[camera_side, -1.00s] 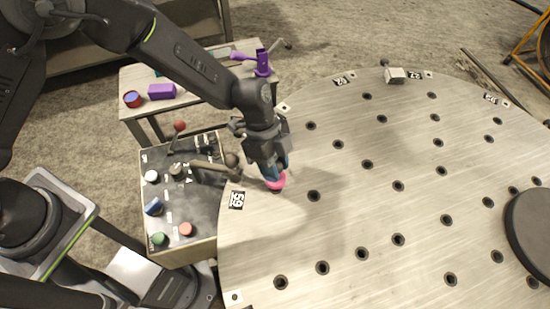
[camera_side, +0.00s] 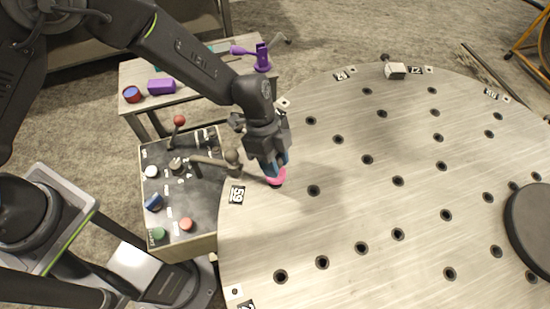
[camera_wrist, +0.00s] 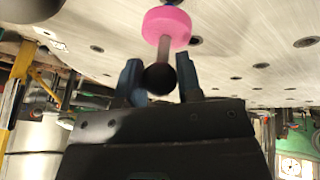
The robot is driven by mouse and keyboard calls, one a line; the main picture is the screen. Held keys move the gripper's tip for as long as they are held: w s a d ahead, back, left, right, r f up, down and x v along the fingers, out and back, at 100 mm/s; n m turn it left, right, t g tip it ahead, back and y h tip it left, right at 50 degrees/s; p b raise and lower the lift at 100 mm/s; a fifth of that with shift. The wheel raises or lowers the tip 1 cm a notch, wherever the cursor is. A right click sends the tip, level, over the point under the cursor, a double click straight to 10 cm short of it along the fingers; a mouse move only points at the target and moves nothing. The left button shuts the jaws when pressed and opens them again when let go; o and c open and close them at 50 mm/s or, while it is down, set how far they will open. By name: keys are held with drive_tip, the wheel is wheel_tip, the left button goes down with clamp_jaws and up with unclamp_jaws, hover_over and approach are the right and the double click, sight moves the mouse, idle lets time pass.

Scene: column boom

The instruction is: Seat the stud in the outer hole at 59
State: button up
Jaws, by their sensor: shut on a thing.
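The stud has a pink collar (camera_side: 277,178), a grey shank and a black ball end (camera_wrist: 160,78). My gripper (camera_wrist: 160,80) is shut on the stud, with blue fingers on either side of the ball end. In the side view my gripper (camera_side: 277,169) holds it low over the round plate (camera_side: 340,215), right of the 59 label (camera_side: 237,195). A dark spot shows just under the collar there. In the wrist view a dark hole (camera_wrist: 195,41) shows beside the collar (camera_wrist: 167,27). The stud's far end is hidden, so I cannot tell whether it is in a hole.
Several other holes, such as one inward (camera_side: 314,190), dot the plate. A dark disc (camera_side: 530,222) sits at its right. A control box (camera_side: 185,195) with a red-knobbed lever (camera_side: 179,120) stands left of the rim. A side table (camera_side: 190,92) holds purple parts behind it.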

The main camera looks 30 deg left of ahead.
drive_tip(key=shift+f, duration=1.7)
drive_tip(key=shift+f, duration=0.35)
drive_tip(key=o, duration=0.7)
drive_tip(key=shift+c, duration=0.2)
drive_tip(key=shift+r, duration=0.1)
drive_tip(key=shift+r, duration=3.6)
